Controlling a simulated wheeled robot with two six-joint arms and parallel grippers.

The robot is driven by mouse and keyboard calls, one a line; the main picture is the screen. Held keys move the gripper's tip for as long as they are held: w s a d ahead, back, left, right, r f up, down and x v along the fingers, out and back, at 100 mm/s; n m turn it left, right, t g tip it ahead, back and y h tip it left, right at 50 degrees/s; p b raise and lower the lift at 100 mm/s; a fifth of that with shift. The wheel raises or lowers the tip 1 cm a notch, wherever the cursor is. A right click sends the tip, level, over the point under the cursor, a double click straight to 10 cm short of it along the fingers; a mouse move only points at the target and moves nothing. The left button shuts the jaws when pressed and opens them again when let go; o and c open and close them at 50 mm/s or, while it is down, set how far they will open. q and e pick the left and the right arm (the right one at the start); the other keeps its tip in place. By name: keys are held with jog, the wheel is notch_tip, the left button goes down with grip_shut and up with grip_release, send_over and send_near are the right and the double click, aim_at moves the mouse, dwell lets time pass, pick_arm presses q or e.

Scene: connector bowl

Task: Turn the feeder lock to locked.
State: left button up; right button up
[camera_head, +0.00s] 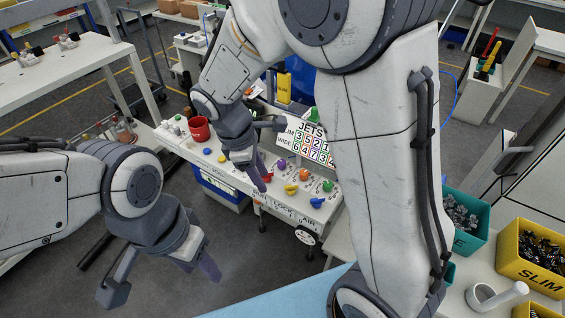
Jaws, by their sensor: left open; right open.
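I cannot tell the lock's setting. My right gripper (265,152) is open over the console, with its lower finger beside the red knob. I cannot tell whether they touch. My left gripper (162,280) is open and empty over the floor at lower left.
A sign (309,143) headed "JETS" stands behind the knobs. A red cup (199,130) is on the console's left part. A green bin (463,222) and a yellow "SLIM" bin (538,279) hold small parts at right. My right arm hides the middle.

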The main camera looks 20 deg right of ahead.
aim_at(290, 186)
jog(key=w+d+f+n+h, duration=0.2)
jog(key=w+d+f+n, duration=0.1)
jog(key=w+d, duration=0.25)
jog(key=shift+y, duration=0.3)
jog(key=p+x, duration=0.1)
jog(key=x, duration=0.9)
jog(key=shift+a+p, duration=0.2)
jog(key=shift+p, duration=0.1)
grip_shut()
